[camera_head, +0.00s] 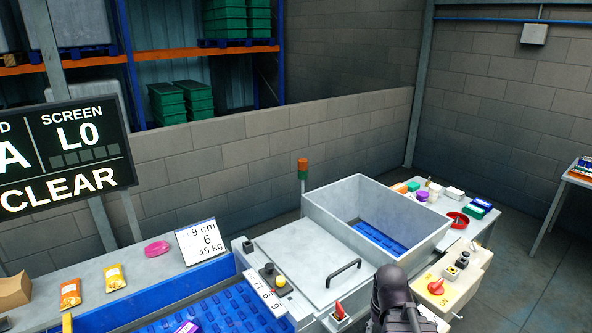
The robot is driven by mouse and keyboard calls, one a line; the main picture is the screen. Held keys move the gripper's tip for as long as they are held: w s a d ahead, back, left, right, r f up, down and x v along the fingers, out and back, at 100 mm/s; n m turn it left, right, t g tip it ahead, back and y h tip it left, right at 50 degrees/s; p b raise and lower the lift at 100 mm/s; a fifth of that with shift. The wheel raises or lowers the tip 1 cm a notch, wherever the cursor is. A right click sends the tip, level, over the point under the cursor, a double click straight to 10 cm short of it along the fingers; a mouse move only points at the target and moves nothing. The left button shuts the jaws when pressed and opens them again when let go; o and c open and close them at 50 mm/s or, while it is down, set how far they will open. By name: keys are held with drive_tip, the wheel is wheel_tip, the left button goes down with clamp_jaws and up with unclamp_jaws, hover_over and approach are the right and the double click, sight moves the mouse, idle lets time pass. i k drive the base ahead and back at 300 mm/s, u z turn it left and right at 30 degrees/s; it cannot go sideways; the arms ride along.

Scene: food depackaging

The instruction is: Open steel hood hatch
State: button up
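The steel hood hatch (300,252) is a flat grey lid on the machine, lying flat and closed. A dark bar handle (343,271) stands on its right part. My gripper (396,300) shows as a dark shape at the bottom, to the right of the handle and apart from it in the picture. Its fingers cannot be made out, so I cannot tell whether it is open or shut.
An open steel bin (330,205) with a blue floor stands behind the hatch. A control box (455,275) with knobs is at the right. A blue conveyor (215,312) lies at the left, and a table with small items (457,220) behind right.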

sight(320, 265)
drive_tip(key=u, duration=0.2)
drive_tip(key=k, duration=0.9)
drive_tip(key=u, duration=0.95)
drive_tip(key=i, duration=1)
drive_tip(key=u, duration=0.05)
